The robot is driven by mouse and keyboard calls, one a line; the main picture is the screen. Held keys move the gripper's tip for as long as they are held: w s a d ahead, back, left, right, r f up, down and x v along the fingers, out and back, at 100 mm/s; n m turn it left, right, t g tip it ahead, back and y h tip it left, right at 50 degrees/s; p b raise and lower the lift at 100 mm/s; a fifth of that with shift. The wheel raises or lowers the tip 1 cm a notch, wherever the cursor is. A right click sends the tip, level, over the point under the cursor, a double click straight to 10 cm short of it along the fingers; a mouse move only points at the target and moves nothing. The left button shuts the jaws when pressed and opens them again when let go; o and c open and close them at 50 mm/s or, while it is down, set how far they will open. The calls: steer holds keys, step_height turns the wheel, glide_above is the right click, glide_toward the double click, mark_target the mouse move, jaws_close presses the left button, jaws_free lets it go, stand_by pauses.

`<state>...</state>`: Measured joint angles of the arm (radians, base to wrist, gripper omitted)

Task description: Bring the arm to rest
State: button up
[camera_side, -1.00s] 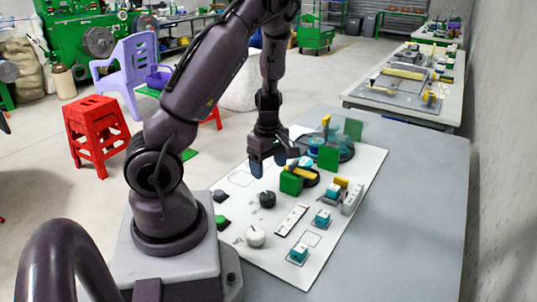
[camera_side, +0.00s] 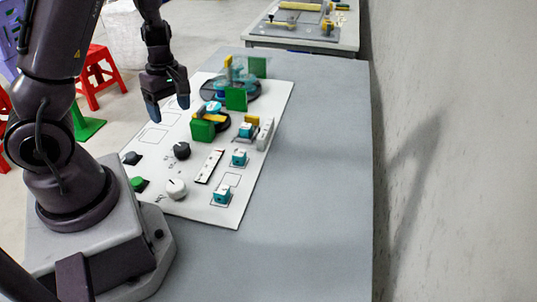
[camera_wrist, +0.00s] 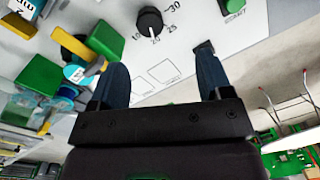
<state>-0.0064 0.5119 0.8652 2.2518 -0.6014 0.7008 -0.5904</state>
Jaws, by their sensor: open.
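My gripper (camera_side: 168,104) hangs over the far left part of the white board (camera_side: 226,205) in the side view, with its two dark blue fingers pointing down. The fingers are apart with nothing between them. In the wrist view the open gripper (camera_wrist: 160,70) has only the white board (camera_wrist: 200,18) and its printed outlines in the gap. A green block (camera_side: 202,131) with a yellow piece stands to the right of the fingers in the side view, apart from them. No blue cable can be made out.
The board carries a black knob (camera_side: 182,150), a white knob (camera_side: 176,188), a green button (camera_side: 138,183) and several teal-and-white blocks, one near the front (camera_side: 222,195). The grey table (camera_side: 310,200) is bare to the right, up to a wall (camera_side: 450,130).

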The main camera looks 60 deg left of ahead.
steer(key=w+d+r+m+t+h, duration=0.1)
steer(key=d+r+m, duration=0.3)
steer(key=d+m, duration=0.2)
steer(key=w+d+r+m+h, duration=0.1)
steer(key=d+r+m, duration=0.3)
steer(key=d+m, duration=0.3)
steer(key=s+d+r+m+t+y, duration=0.1)
steer(key=d+r+m+t, duration=0.1)
steer(key=r, duration=0.4)
steer(key=s+d+r+m+t+y, duration=0.1)
steer(key=s+d+r+m+t, duration=0.1)
steer(key=d+r+m, duration=0.3)
steer(key=shift+s+d+r+m+t+y, duration=0.3)
steer(key=shift+r+m+t, duration=0.35)
steer(key=shift+m, duration=0.25)
